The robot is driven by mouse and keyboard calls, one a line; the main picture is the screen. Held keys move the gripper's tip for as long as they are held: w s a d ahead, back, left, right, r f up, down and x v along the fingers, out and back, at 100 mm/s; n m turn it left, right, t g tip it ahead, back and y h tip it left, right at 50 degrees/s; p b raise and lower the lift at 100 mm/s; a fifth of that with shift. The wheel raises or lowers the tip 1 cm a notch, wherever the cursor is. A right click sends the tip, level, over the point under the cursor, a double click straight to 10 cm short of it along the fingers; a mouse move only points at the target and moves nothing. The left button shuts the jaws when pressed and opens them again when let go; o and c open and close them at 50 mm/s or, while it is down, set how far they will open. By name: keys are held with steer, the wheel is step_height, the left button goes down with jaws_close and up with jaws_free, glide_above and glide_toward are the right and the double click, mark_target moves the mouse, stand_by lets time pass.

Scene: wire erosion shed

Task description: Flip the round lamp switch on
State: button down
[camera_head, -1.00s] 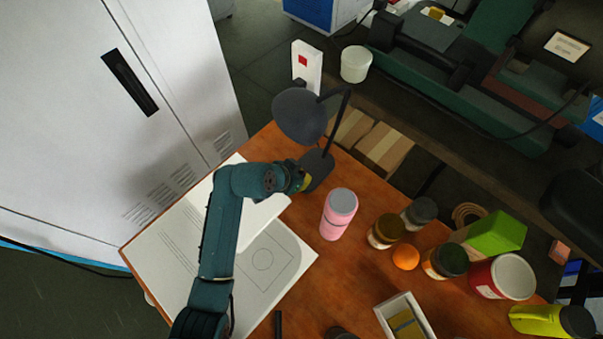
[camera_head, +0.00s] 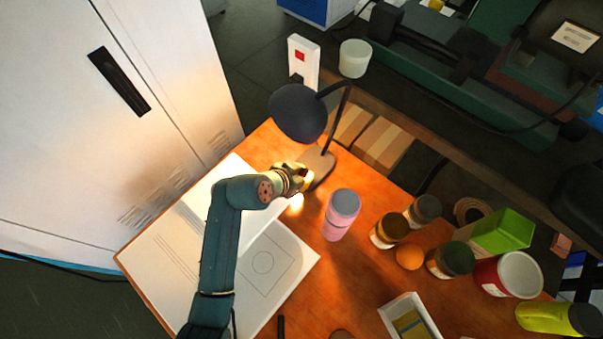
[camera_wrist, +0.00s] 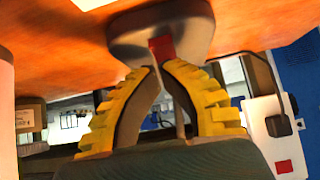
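The black desk lamp (camera_head: 297,112) stands at the back of the wooden table, and warm light falls below its shade. Its grey base (camera_head: 321,163) also shows at the top of the wrist view (camera_wrist: 190,30). A red switch (camera_wrist: 161,47) sits on the base's edge; it looks squarish there, and is hidden in the head view. My gripper (camera_head: 306,178) is beside the base, under the shade. In the wrist view its yellow-ribbed fingers (camera_wrist: 157,68) come together at the tips, right at the switch and seemingly touching it. Nothing is held between them.
A pink can (camera_head: 341,214) stands close to the right of my gripper. Several jars, an orange (camera_head: 409,256) and a small white box (camera_head: 410,318) are farther right. White papers (camera_head: 270,265) lie under my arm. A white cabinet (camera_head: 130,110) stands at left.

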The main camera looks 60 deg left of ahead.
steer(key=r+p, duration=0.5)
steer(key=shift+s+d, duration=0.15)
steer(key=shift+s, duration=0.1)
steer(key=s+f+p+v, duration=0.1)
steer(key=v, duration=0.8)
steer(key=shift+s+d+f+p, duration=0.2)
steer(key=shift+s+d+p, duration=0.1)
